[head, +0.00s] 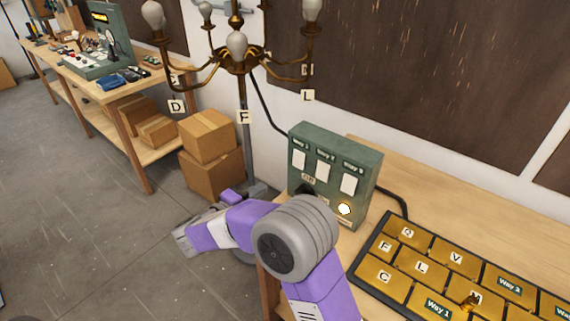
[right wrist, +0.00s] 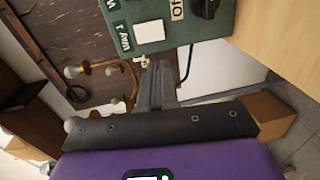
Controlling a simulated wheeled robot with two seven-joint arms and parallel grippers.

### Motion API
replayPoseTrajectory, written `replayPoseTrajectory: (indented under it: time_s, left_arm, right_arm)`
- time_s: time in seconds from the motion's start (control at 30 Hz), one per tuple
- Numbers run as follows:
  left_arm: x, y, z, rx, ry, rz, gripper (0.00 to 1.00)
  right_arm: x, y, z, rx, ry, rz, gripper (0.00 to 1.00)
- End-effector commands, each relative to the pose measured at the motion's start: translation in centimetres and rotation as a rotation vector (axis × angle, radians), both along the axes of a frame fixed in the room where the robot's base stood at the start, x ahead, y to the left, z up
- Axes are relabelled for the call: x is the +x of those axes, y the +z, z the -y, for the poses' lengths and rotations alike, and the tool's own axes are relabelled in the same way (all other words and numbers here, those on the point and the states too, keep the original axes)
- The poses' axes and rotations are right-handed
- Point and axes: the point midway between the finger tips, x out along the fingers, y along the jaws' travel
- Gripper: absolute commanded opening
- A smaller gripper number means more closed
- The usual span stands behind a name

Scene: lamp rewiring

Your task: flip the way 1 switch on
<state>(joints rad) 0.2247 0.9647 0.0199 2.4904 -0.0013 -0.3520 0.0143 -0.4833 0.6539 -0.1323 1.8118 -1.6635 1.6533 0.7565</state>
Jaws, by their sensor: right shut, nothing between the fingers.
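The green switch box (head: 369,178) stands at the table's left end. Its three white switches carry the labels Way 1, Way 2 and Way 3. The way 1 switch (head: 300,159) is the leftmost; it also shows in the right wrist view (right wrist: 150,32). I cannot tell which way it is set. A round light on the box glows white. My right gripper (right wrist: 158,68) is shut and empty, its fingertips apart from the switch and beside the box's way 1 side. In the head view its fingers are hard to make out. My left gripper is not in view.
A black knob (right wrist: 206,8) sits on the box. A brass chandelier (head: 238,59) stands on a pole left of the box. A tray of lettered brass plates (head: 420,268) lies on the table at right. Cardboard boxes (head: 210,137) stand on the floor.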

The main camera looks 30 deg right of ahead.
Motion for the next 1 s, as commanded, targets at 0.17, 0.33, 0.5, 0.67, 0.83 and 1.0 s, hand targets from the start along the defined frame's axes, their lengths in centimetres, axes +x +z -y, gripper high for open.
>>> replayPoseTrajectory:
  time_s: [0.17,0.33,0.5,0.67,0.83,1.0]
  left_arm:
    - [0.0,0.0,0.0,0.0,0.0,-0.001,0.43]
    - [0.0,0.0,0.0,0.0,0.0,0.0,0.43]
    - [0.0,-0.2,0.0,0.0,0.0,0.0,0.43]
    - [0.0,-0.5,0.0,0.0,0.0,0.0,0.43]
    - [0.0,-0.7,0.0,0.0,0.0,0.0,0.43]
    - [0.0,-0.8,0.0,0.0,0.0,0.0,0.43]
  right_arm:
    - [0.0,0.0,0.0,0.001,0.0,-0.001,0.0]
    - [0.2,-0.1,0.5,0.0,-0.002,-0.002,0.0]
    - [1.0,-0.4,2.8,0.0,-0.006,-0.002,0.0]
    - [2.3,-0.9,5.9,0.002,-0.007,-0.002,0.0]
    - [3.7,-1.3,9.2,0.001,-0.005,-0.002,0.0]
    - [4.7,-1.6,11.5,0.0,-0.003,-0.002,0.0]
